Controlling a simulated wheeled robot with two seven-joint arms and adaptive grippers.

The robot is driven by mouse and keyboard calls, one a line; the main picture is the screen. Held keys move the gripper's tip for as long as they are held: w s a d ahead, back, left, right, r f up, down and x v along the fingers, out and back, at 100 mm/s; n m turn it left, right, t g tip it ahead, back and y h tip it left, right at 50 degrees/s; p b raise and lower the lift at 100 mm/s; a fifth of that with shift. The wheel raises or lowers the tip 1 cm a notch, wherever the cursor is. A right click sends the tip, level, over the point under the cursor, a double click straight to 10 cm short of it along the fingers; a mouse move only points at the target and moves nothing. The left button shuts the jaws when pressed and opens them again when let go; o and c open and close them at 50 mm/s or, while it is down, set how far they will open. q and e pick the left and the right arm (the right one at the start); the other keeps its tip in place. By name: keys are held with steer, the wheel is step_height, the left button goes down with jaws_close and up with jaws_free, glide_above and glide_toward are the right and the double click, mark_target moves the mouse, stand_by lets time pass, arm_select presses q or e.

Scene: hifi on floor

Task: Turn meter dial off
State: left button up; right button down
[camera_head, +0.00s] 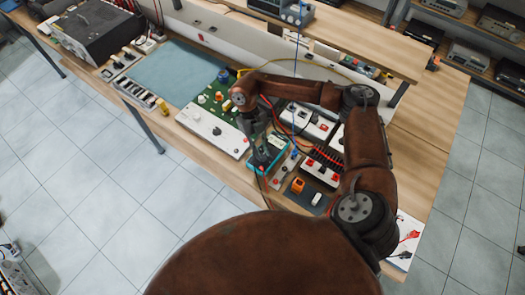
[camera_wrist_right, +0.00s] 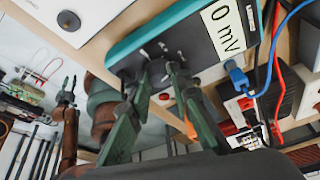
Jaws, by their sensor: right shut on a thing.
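The meter (camera_head: 275,158) is a teal-edged box on the bench, below my right forearm in the head view. In the right wrist view the meter (camera_wrist_right: 180,22) fills the upper middle, and its white display (camera_wrist_right: 228,28) reads "0 mV". My right gripper (camera_head: 258,150) reaches down to the meter's face. In the right wrist view its fingertips (camera_wrist_right: 158,72) are closed on the dark dial (camera_wrist_right: 158,67), which they mostly hide. The dial's pointer direction cannot be made out. A small gripper, seemingly my left (camera_wrist_right: 66,90), hangs in the background at the left, away from the meter.
A blue plug and lead (camera_wrist_right: 237,75) sit beside the display. A white panel with a black knob (camera_head: 217,131) lies left of the meter. Red and black terminal boxes (camera_head: 322,170) crowd its right side. A blue-grey mat (camera_head: 178,72) leaves clear room farther left.

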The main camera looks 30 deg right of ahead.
steer(key=n+h, duration=0.1)
steer(key=n, duration=0.1)
steer(key=n+b, duration=0.1)
steer(key=n, duration=0.2)
steer(key=n+t+h, duration=0.1)
steer(key=n, duration=0.1)
steer(key=shift+s+a+h+b, duration=0.1)
steer(key=shift+a+h+b, duration=0.2)
steer(key=n+t+h, duration=0.1)
steer(key=n, duration=0.3)
steer(key=shift+s+a+b, duration=0.1)
steer(key=shift+s+b, duration=0.05)
steer(key=shift+b, duration=0.25)
steer(key=shift+s+n+t+h+b, duration=0.15)
steer(key=shift+n+t+b, duration=0.2)
steer(key=shift+n, duration=0.7)
steer(key=shift+n+t+h+b, duration=0.2)
steer(key=shift+n+t, duration=0.25)
steer(key=shift+n, duration=0.6)
steer(key=c, duration=1.7)
jaws_free()
steer(key=shift+c, duration=0.2)
steer(key=shift+r, duration=0.1)
steer(key=s+v, duration=0.1)
steer(key=v, duration=1)
steer(key=shift+w+r, duration=0.4)
steer(key=shift+w, duration=0.1)
